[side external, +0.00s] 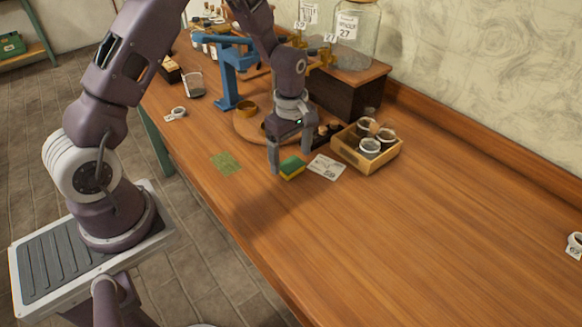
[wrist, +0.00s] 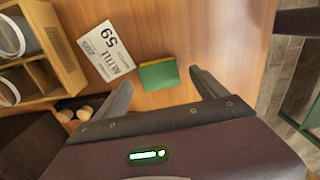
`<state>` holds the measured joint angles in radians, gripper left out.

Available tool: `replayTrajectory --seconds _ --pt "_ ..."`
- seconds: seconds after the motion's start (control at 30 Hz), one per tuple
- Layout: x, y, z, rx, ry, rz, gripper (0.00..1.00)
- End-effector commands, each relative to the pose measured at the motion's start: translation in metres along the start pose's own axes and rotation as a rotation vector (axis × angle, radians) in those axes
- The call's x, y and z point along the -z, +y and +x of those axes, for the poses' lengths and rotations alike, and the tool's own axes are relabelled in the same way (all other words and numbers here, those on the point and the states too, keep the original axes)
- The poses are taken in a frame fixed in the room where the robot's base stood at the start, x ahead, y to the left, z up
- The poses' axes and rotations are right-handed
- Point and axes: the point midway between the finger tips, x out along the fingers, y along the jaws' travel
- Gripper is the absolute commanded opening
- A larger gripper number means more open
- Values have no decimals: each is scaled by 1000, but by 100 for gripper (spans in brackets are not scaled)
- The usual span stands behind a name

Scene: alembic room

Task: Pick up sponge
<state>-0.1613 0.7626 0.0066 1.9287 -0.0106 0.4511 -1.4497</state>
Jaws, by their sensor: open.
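The sponge (side external: 292,168) is a small block with a green top and a yellow side, lying on the wooden table. My gripper (side external: 290,160) is right above and around it in the side external view, pointing down with its fingers apart. The gripper is open and holds nothing. I cannot tell whether a finger touches the sponge.
A white label card (side external: 327,167) lies right beside the sponge. A wooden box (side external: 384,158) with several jars stands to its right. A green patterned card (side external: 226,163) lies left. A blue stand (side external: 229,80) and a round wooden board (side external: 243,127) are behind. The table's right side is mostly clear.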

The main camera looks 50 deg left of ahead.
Motion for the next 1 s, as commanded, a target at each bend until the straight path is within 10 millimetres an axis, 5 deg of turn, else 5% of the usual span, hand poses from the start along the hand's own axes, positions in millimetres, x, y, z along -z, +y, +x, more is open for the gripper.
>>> replayTrajectory --seconds 0.33,0.67,0.87,1.0 --pt "0 0 16 -2 0 1 82" --pt "0 0 16 -1 0 1 18" --pt "0 0 15 -2 0 2 17" --pt "0 1 -8 -6 1 3 17"
